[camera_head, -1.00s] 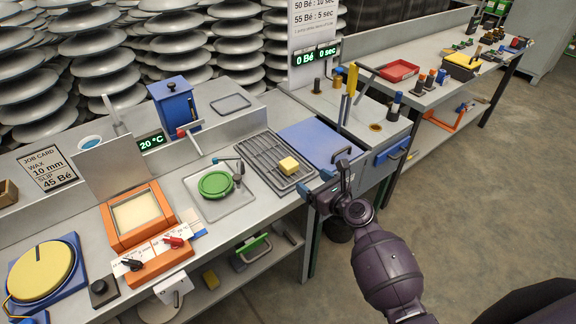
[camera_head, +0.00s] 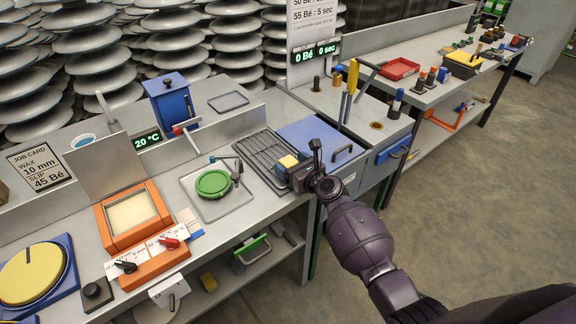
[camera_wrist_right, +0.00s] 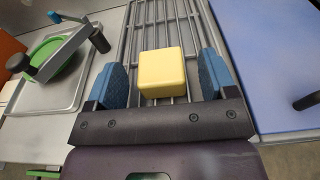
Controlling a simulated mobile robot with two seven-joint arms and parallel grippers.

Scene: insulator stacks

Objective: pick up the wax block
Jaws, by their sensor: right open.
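The wax block is a small yellow block (camera_head: 288,161) on the dark slatted rack (camera_head: 262,149), partly hidden by my right gripper in the head view. In the right wrist view the block (camera_wrist_right: 162,73) sits between the two blue finger pads of my right gripper (camera_wrist_right: 162,80). The gripper is open, with a gap on each side of the block. In the head view my right gripper (camera_head: 290,170) is at the rack's right end. My left gripper is not in view.
Left of the rack, a green round lid (camera_head: 213,184) lies on a metal tray (camera_head: 228,209) with a lever handle near it. A blue panel with a handle (camera_head: 310,136) adjoins the rack on the right. An orange-framed box (camera_head: 110,235) stands further left.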

